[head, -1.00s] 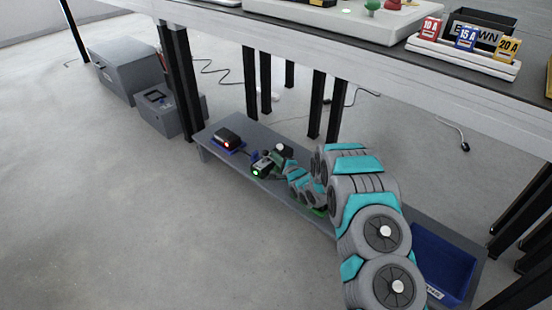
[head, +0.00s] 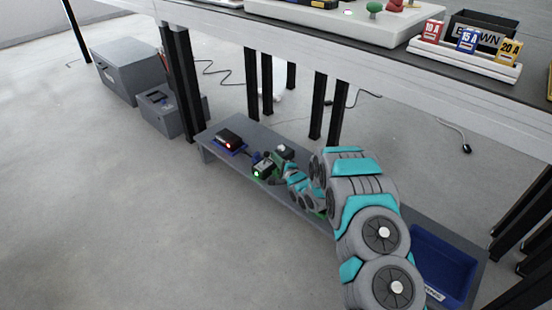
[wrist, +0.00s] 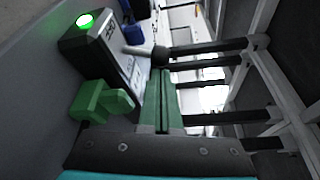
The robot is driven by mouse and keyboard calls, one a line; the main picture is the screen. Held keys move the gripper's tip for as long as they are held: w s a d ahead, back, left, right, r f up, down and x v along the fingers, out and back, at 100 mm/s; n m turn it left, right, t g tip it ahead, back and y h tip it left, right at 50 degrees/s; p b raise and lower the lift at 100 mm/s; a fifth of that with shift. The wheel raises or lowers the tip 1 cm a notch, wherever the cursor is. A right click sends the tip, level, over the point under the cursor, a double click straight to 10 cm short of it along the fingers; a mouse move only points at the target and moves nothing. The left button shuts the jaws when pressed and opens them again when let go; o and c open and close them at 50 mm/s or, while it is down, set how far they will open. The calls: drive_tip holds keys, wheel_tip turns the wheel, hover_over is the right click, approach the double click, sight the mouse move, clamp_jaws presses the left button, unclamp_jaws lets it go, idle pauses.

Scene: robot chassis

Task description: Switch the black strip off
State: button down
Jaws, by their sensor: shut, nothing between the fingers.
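On the low grey shelf in the head view, a small dark device with a lit green lamp (head: 263,170) stands just in front of the end of my arm. In the wrist view it is a black box (wrist: 85,42) with a glowing green light and a pale labelled face. My gripper (wrist: 161,76) is shut and empty; its green fingers lie beside the labelled face. A grey rod with a dark end shows at the fingertips; contact cannot be told. Another dark device (head: 228,137) with a red light sits on a blue base farther left. I cannot tell which device is the black strip.
A green block (wrist: 100,102) is beside the box. A blue bin (head: 442,268) stands at the shelf's right end. The workbench (head: 330,50) and its black legs (head: 178,85) are above and behind. Grey cases (head: 128,68) stand on the floor at left; floor at front left is clear.

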drive_tip(key=shift+s+a, duration=0.1)
drive_tip(key=n, duration=0.2)
drive_tip(key=s+a+n+t, duration=0.1)
drive_tip(key=n, duration=0.1)
drive_tip(key=shift+s+r+t+y, duration=0.2)
drive_tip(key=shift+t+y, duration=0.1)
drive_tip(key=shift+s+a+r+n+y+p, duration=0.15)
drive_tip(key=shift+s+a+n+y+p, duration=0.15)
drive_tip(key=shift+n, duration=0.5)
drive_tip(key=shift+d, duration=0.15)
